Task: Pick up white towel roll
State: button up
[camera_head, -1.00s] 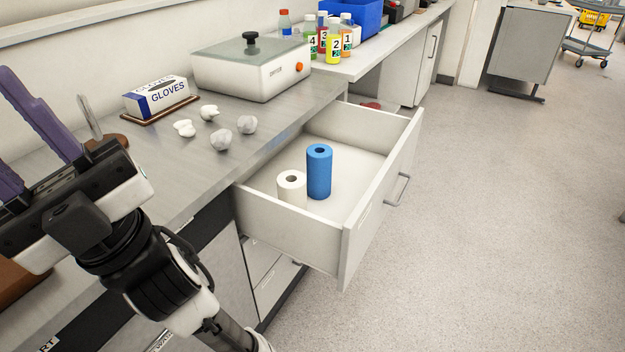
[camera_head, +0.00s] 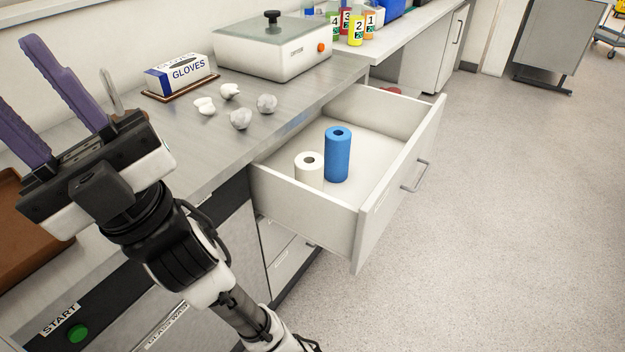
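The white towel roll (camera_head: 309,169) stands upright in the open drawer (camera_head: 313,209), near its left side. A taller blue roll (camera_head: 337,156) stands just right of it. The drawer's front panel hides none of the white roll's top, but the near side wall hides its base. My gripper (camera_head: 62,95) is at the upper left over the counter, with its two purple fingers spread apart and pointing up. It is open and empty, well away from the roll.
On the counter (camera_head: 208,150) are a gloves box (camera_head: 182,73), several crumpled white pieces (camera_head: 266,103) and a scale (camera_head: 271,50). Numbered bottles (camera_head: 356,30) stand behind. A brown tray (camera_head: 30,245) lies at left. The floor (camera_head: 480,220) right of the drawer is clear.

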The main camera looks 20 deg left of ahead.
aim_at(309, 165)
jog(key=l+u, duration=0.1)
jog(key=u, duration=0.7)
jog(key=l+u, duration=0.1)
jog(key=u, duration=0.3)
jog(key=k+u, duration=0.1)
jog(key=u, duration=0.35)
jog(key=l, duration=0.45)
jog(key=k+l+u, duration=0.15)
jog(key=l, duration=0.8)
jog(key=k+l+u, duration=0.1)
jog(key=l, duration=0.85)
jog(key=k+l+u, duration=0.15)
jog(key=l, duration=0.3)
